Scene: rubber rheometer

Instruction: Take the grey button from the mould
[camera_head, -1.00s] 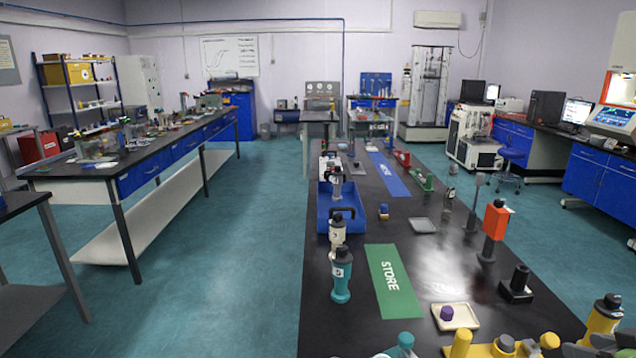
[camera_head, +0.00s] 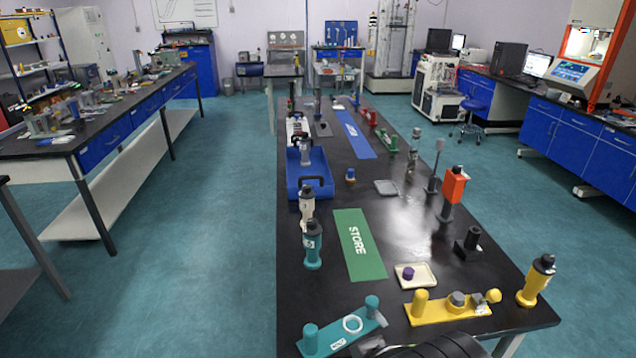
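A yellow plate (camera_head: 425,310) with yellow posts lies near the front right of the black bench; it looks like the mould. A grey round piece (camera_head: 457,298) sits at its middle, probably the button, with a smaller grey part (camera_head: 480,303) to its right. A teal plate (camera_head: 320,341) with teal posts and a pale ring (camera_head: 352,324) lies to the left. A dark ribbed part of my arm (camera_head: 432,348) shows at the bottom edge, in front of the yellow plate and apart from the grey piece. My fingertips cannot be made out clearly.
A cream tray (camera_head: 428,282) with a purple piece (camera_head: 407,273) lies behind the yellow plate. A yellow bottle (camera_head: 537,281) stands right of it and a teal bottle (camera_head: 312,246) at the left edge. A green STORE mat (camera_head: 368,262) and a blue bin (camera_head: 325,187) lie farther back.

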